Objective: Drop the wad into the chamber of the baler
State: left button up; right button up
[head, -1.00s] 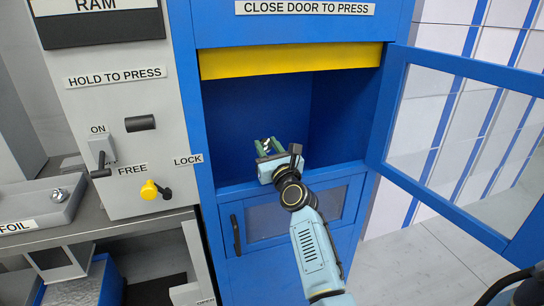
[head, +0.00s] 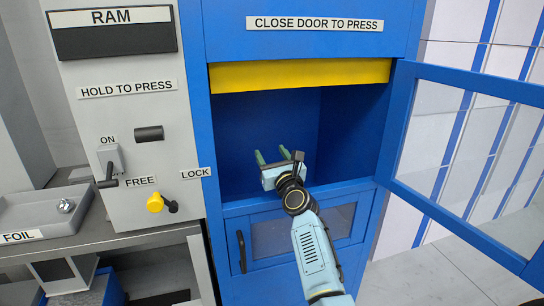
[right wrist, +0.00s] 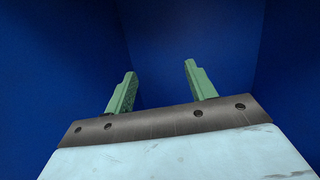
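The baler is a blue cabinet with an open chamber (head: 245,120) under a yellow bar (head: 300,74). My right gripper (head: 277,156) reaches into the chamber opening in the head view. Its two green fingers are spread apart with nothing between them. The right wrist view also shows the gripper (right wrist: 155,88) open and empty against the blue chamber walls. The wad that was between the fingers is not visible now; the chamber floor is mostly hidden behind the gripper and front sill. My left gripper is not in view.
The glazed baler door (head: 460,150) stands open to the right. On the left are a grey panel with a yellow FREE/LOCK knob (head: 155,203), an ON switch (head: 108,160), and a FOIL tray (head: 35,222) holding a small silvery ball (head: 66,205).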

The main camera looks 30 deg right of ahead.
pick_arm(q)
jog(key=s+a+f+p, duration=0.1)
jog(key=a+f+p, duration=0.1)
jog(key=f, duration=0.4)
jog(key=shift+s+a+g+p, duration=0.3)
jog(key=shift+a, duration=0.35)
pick_arm(e)
jog(key=v, duration=1.3)
jog(key=shift+s, duration=0.2)
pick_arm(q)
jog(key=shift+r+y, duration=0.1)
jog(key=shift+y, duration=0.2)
pick_arm(e)
jog(key=shift+f, duration=0.15)
